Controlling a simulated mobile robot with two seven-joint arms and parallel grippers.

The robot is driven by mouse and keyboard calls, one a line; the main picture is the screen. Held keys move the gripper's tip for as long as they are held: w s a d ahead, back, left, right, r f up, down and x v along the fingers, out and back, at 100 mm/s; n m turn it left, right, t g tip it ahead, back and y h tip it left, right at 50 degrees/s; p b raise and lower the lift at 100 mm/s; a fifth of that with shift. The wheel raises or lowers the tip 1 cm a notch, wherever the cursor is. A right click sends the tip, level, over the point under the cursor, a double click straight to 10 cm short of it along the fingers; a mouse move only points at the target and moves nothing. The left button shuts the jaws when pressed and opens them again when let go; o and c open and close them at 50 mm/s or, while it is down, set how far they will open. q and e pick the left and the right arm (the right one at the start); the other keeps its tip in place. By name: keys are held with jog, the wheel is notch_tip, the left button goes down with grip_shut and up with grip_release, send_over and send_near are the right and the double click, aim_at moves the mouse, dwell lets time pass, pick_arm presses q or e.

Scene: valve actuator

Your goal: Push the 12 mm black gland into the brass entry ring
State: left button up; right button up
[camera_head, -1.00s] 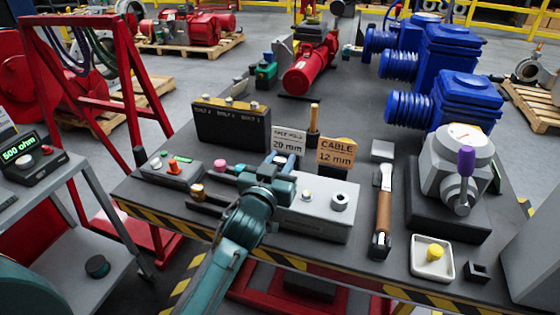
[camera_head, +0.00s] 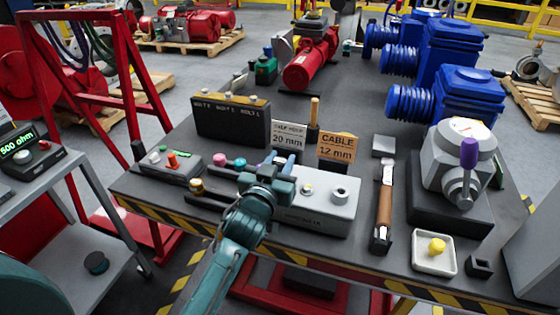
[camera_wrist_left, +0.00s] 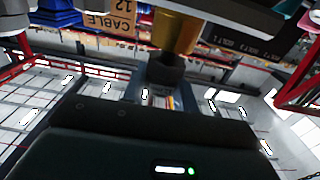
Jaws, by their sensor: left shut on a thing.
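My left gripper (camera_head: 272,182) is shut at the left end of a light grey housing (camera_head: 325,208) on the bench. In the left wrist view it holds a dark, roughly cylindrical piece, which looks like the black gland (camera_wrist_left: 165,69). A brass cylinder, which looks like the entry ring (camera_wrist_left: 175,32), is close against the gland in that view. I cannot tell whether the gland is inside the ring or only meets it. The gland is hidden in the head view. My right gripper is not in view.
A cable sign reading 12 mm (camera_head: 337,147) and a black block (camera_head: 231,122) stand behind. Pink (camera_head: 219,160) and teal (camera_head: 240,163) pieces and a brass piece (camera_head: 197,187) are left of my gripper. A wooden-handled tool (camera_head: 384,212) and white tray (camera_head: 434,255) are to the right.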

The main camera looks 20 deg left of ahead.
pick_arm(q)
jog(key=shift+f, duration=0.25)
jog(key=shift+f+b, duration=0.35)
jog(key=o, duration=1)
jog(key=shift+o, duration=0.3)
